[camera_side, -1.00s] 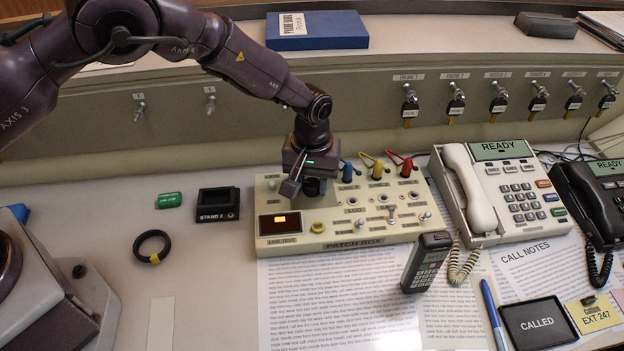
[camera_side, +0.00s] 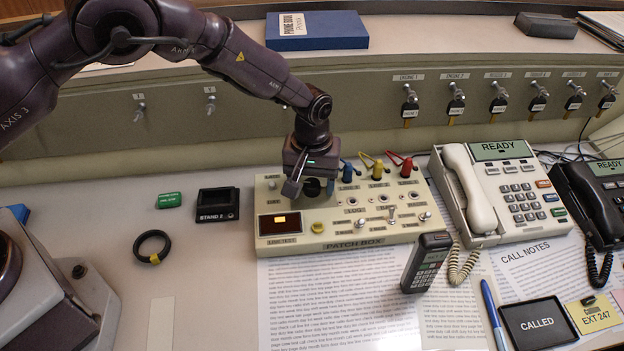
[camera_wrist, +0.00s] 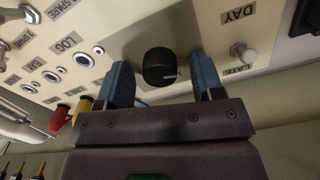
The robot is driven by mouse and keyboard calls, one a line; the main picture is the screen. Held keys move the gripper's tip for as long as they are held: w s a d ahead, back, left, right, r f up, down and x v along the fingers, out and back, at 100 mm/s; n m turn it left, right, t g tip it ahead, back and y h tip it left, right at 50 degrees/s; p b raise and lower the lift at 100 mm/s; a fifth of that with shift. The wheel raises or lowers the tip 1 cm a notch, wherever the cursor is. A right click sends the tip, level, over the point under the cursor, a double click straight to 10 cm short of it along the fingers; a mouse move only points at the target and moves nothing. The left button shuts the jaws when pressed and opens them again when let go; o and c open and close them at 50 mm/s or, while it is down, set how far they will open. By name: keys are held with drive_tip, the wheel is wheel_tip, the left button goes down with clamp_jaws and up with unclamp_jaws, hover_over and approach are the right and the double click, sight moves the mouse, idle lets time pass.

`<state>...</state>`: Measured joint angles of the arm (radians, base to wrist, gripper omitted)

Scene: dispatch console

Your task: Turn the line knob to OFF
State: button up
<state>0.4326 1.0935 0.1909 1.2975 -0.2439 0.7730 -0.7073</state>
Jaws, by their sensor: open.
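The patch box (camera_side: 345,237) is a cream panel on the desk with jacks, small switches and a small lit display. Its black round knob (camera_wrist: 160,66) shows in the wrist view between my two blue fingers, with a pale pointer mark on its side. My gripper (camera_wrist: 165,80) is open, one finger on each side of the knob, with a visible gap at each side. In the side view my gripper (camera_side: 308,188) is low over the left part of the box and mostly hides the knob. The knob's position labels cannot be read.
Blue, yellow (camera_side: 377,172) and red (camera_side: 406,170) plugs stand along the box's back edge, right of my gripper. A cream telephone (camera_side: 500,190) is to the right.

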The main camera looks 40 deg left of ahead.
sight(312, 183)
wheel_tip(312, 183, up, 13)
idle(0.4)
